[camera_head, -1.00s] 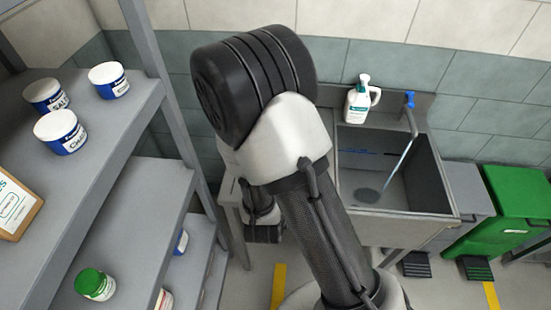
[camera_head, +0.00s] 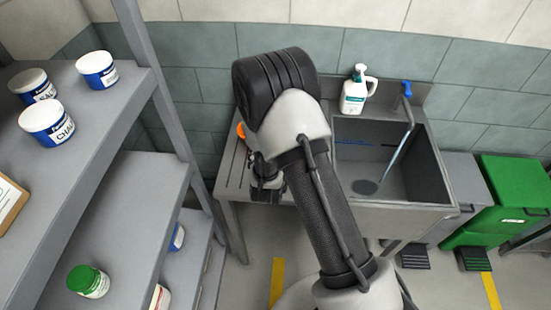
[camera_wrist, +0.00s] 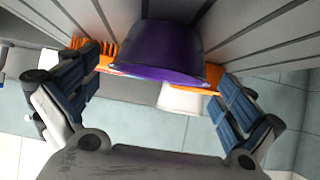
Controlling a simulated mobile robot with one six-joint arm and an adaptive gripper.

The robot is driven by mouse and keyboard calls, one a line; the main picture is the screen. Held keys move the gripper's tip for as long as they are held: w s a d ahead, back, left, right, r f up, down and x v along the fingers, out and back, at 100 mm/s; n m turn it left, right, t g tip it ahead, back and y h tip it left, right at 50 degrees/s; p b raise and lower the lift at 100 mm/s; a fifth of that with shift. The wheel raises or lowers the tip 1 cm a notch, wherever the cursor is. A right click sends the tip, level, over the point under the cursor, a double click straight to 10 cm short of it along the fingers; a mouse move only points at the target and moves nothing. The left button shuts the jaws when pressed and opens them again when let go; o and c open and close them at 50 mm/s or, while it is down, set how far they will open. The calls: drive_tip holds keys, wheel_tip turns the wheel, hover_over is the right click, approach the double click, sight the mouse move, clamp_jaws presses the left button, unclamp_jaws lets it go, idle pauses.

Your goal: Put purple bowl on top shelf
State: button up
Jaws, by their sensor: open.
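In the wrist view the purple bowl (camera_wrist: 160,52) is in the middle, between the spread fingers of my gripper (camera_wrist: 158,82). The fingers stand apart from it on both sides, open and empty. In the head view my gripper (camera_head: 266,188) is over the grooved drainboard left of the sink, partly hidden by my arm, and the bowl cannot be made out. The highest shelf in view (camera_head: 88,135) is at the left and bears several blue-and-white jars (camera_head: 46,122).
Orange items (camera_wrist: 207,78) and a white object (camera_wrist: 180,99) are close to the bowl. A soap bottle (camera_head: 355,92) stands behind the sink (camera_head: 385,215). A shelf post (camera_head: 165,100) rises between shelf and drainboard. A lower shelf (camera_head: 125,215) has bare space.

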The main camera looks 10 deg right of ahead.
drive_tip(key=x, duration=0.3)
drive_tip(key=shift+w+f+b, duration=0.25)
drive_tip(key=shift+b, duration=0.05)
drive_tip(key=c, duration=0.9)
drive_tip(key=shift+r, duration=0.1)
